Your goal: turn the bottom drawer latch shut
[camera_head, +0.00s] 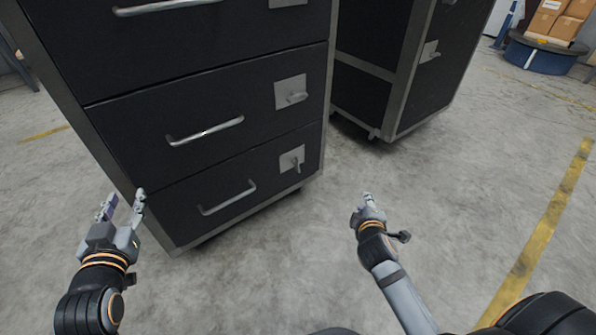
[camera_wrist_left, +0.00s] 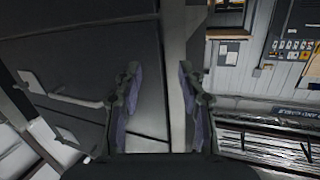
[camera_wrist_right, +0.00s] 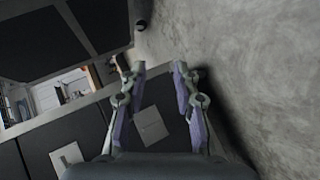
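The bottom drawer (camera_head: 225,188) of the near black cabinet looks closed. Its latch (camera_head: 297,161) is a small grey lever on a square plate, hanging roughly upright; the middle drawer's latch (camera_head: 297,97) lies closer to level. In the right wrist view the bottom latch plate (camera_wrist_right: 150,125) shows beyond the fingers; its lever is hard to make out. My right gripper (camera_head: 368,197) is to the right of the cabinet, apart from the latch. Its fingers (camera_wrist_right: 155,72) are open and empty. My left gripper (camera_head: 122,201) is open and empty by the cabinet's left edge.
The bottom drawer has a bar handle (camera_head: 228,198), and the middle one has another (camera_head: 205,131). A second black cabinet (camera_head: 376,70) stands behind to the right. The concrete floor (camera_head: 470,160) between my right gripper and the yellow line (camera_head: 550,225) is clear.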

